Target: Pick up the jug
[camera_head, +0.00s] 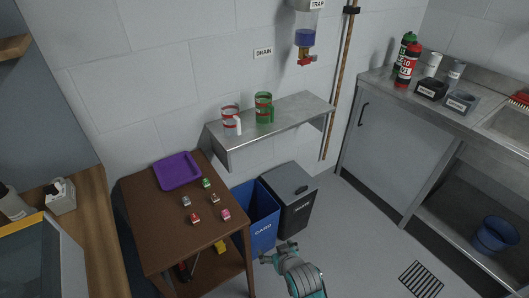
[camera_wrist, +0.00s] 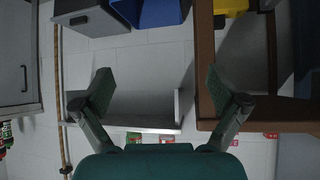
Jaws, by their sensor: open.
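Two jugs stand side by side on the steel wall shelf (camera_head: 285,116). The left one is a clear jug with red bands (camera_head: 229,117) and a white handle. The right one is a green jug with red markings (camera_head: 262,106). My gripper (camera_head: 279,252) is low in front of the bins, well apart from both jugs and below the shelf. In the wrist view, which is upside down, the open fingers (camera_wrist: 160,88) have nothing between them. The shelf (camera_wrist: 150,105) shows beyond them; the jugs there are mostly hidden behind my gripper's body.
A brown table (camera_head: 155,225) with a purple tray (camera_head: 178,171) and several small blocks stands left. A blue bin (camera_head: 258,215) and dark grey bin (camera_head: 296,195) stand under the shelf. A dispenser (camera_head: 306,35) hangs above. A steel counter (camera_head: 395,92) is right; floor is clear between.

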